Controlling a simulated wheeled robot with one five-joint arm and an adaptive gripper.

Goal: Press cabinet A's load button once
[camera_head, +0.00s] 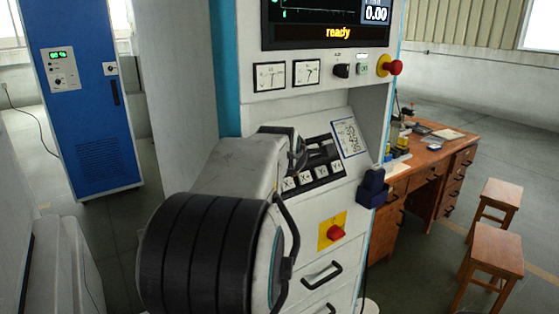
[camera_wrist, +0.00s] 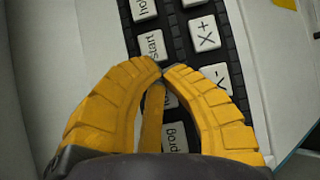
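A white machine cabinet (camera_head: 230,92) with a screen reading "ready" fills the middle of the head view; I see no letter A on it. Its sloping panel carries a black keypad with white keys. In the wrist view the start key (camera_wrist: 152,47) and X+ key (camera_wrist: 204,33) show above the fingers, and the prog key (camera_wrist: 175,137) shows between them. A key between start and prog is mostly hidden by the fingers, so its label cannot be read. My gripper (camera_wrist: 162,70) has its yellow fingertips together, just below the start key. Contact with the keys cannot be told.
A red button (camera_head: 335,232) on a yellow plate sits below the keypad, and a red knob (camera_head: 394,67) sticks out at the upper right. A blue cabinet (camera_head: 88,95) stands at the left. A wooden desk (camera_head: 415,166) and two stools (camera_head: 497,248) stand at the right.

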